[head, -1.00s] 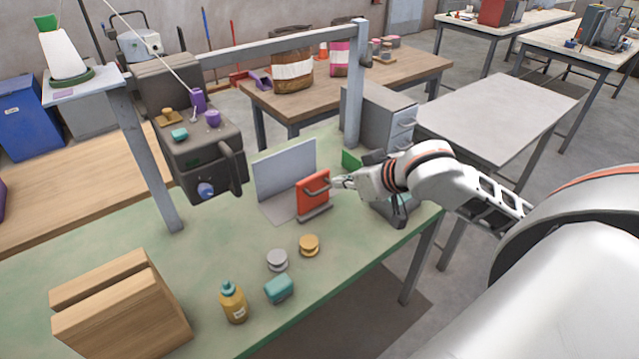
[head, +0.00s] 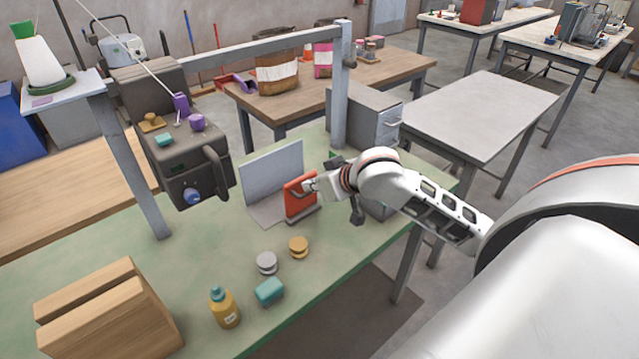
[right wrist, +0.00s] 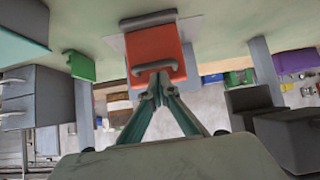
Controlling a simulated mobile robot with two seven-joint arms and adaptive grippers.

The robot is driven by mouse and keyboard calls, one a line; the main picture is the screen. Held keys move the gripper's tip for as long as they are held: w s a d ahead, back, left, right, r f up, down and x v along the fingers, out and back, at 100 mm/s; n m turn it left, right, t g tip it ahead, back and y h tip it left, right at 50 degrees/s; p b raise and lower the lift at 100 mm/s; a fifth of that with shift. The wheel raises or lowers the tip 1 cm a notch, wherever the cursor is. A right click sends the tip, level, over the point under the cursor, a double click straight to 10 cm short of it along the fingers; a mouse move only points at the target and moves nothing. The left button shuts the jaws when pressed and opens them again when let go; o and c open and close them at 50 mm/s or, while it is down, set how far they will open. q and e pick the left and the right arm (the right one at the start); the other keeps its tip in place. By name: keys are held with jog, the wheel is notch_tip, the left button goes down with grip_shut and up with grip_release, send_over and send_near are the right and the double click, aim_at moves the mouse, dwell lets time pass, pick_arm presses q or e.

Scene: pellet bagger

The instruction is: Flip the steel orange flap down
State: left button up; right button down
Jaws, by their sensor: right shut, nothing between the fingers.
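The orange flap (head: 300,197) stands upright on its grey base on the green bench, in front of a grey upright plate (head: 272,170). In the right wrist view the flap (right wrist: 153,46) has a grey bar handle along its edge. My right gripper (head: 311,185) is at the flap's upper right, partly hiding it. In the right wrist view its fingertips (right wrist: 158,84) are together, close to the handle; whether they touch it I cannot tell. My left gripper is not in view.
A dark sewing-machine head (head: 185,165) hangs to the left. A grey drawer cabinet (head: 375,120) stands behind my right arm. Silver (head: 266,262) and gold (head: 298,246) spools, a teal block (head: 269,291), a yellow bottle (head: 225,308) and a wooden block (head: 110,315) stand nearer.

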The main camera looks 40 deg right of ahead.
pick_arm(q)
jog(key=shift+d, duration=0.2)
pick_arm(e)
jog(key=shift+w+f, duration=0.45)
jog(key=shift+w, duration=0.15)
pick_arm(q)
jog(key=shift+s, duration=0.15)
pick_arm(e)
jog(key=shift+s+a, duration=0.1)
jog(key=shift+s+f+t, duration=0.15)
jog(key=shift+s+t, duration=0.05)
jog(key=shift+t, duration=0.1)
jog(key=shift+s+t, duration=0.15)
jog(key=shift+t, duration=0.15)
pick_arm(q)
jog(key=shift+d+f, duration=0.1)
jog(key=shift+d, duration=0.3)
jog(key=shift+b, duration=0.3)
pick_arm(e)
jog(key=shift+s+t, duration=0.1)
jog(key=shift+t, duration=0.2)
